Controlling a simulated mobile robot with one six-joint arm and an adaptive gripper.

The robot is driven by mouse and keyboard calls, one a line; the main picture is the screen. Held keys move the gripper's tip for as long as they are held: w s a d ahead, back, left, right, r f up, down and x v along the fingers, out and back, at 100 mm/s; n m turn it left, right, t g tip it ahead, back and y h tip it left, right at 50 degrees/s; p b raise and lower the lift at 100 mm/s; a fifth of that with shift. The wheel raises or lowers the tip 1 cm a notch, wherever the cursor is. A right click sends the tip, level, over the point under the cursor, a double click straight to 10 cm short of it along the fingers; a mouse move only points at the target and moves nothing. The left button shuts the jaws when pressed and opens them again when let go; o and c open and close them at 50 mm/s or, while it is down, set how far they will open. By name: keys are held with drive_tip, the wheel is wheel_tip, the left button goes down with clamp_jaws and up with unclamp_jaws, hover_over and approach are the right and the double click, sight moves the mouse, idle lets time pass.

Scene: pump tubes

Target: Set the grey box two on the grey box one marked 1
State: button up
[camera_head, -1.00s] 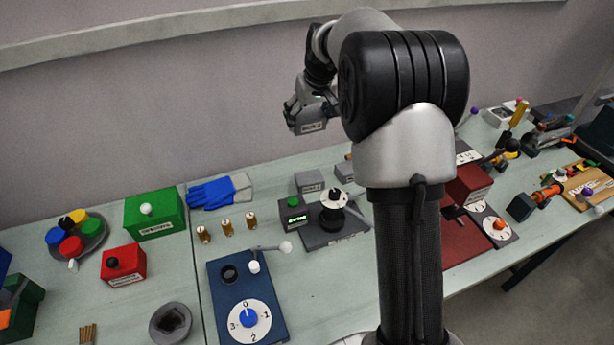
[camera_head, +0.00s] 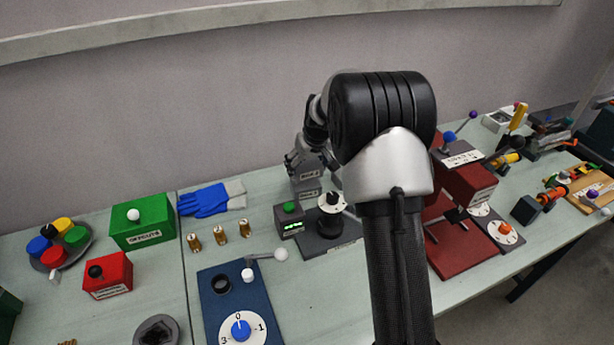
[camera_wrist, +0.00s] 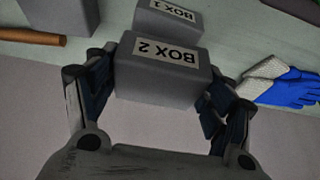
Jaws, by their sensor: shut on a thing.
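Grey box two (camera_head: 306,173), labelled BOX 2, is held in my gripper (camera_head: 303,157). The wrist view shows box two (camera_wrist: 160,82) between the two fingers of my gripper (camera_wrist: 163,75), its label upside down in the picture. Grey box one (camera_head: 307,192), labelled BOX 1, stands on the table just under box two in the head view. It also shows in the wrist view (camera_wrist: 170,22), partly hidden behind box two. The two boxes look lined up; I cannot tell whether they touch.
Another grey block (camera_wrist: 58,14) and a brown rod (camera_wrist: 30,37) show in the wrist view. Blue gloves (camera_head: 208,200) lie to the left. A dark device with a green button (camera_head: 290,208) stands close in front of box one. My arm hides part of the table.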

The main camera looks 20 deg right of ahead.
sight(307, 174)
wheel_tip(307, 174, down, 3)
drive_tip(key=shift+w+f+b, duration=0.1)
drive_tip(key=shift+f+b, duration=0.1)
drive_tip(key=shift+b, duration=0.15)
drive_tip(key=shift+f, duration=0.25)
drive_tip(key=o, duration=1.2)
drive_tip(key=shift+r, duration=0.1)
drive_tip(key=shift+c, duration=0.2)
